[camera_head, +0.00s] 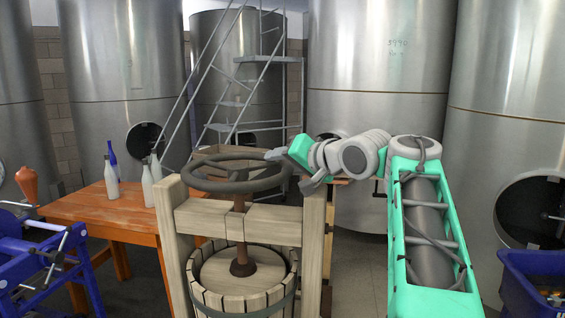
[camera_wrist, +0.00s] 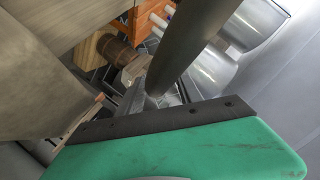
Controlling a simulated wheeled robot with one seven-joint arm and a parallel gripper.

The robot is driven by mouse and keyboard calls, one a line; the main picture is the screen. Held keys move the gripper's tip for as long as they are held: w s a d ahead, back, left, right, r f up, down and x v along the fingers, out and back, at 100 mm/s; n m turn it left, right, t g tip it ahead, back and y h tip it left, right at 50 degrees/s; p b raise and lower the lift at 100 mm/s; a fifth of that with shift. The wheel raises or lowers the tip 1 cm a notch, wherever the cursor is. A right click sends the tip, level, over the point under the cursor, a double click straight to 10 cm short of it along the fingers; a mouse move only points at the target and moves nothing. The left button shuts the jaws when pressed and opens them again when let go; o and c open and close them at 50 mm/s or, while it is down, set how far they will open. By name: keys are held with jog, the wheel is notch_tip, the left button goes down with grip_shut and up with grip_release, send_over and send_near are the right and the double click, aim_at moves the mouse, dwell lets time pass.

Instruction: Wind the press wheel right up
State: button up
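The press wheel (camera_head: 215,187) is a dark horizontal ring on top of a rusty brown screw (camera_head: 239,215) that passes through the wooden crossbeam (camera_head: 272,224). Below, the screw's foot rests at a round wooden plate inside the slatted basket (camera_head: 215,300). My gripper (camera_head: 292,171) is at the right side of the wheel rim. Its two fingers stand well apart, one above the rim and one to its lower right. In the wrist view the rim (camera_wrist: 195,45) crosses as a dark bar close to a finger; firm contact cannot be told.
An orange table (camera_head: 95,205) with white and blue bottles (camera_head: 112,183) stands at left. A blue machine (camera_head: 40,260) is in front of it. Steel tanks (camera_head: 375,60) and a metal stair (camera_head: 245,85) are behind. A blue crate (camera_head: 525,285) stands at right.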

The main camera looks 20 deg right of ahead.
jog(key=shift+f, duration=0.15)
grip_shut()
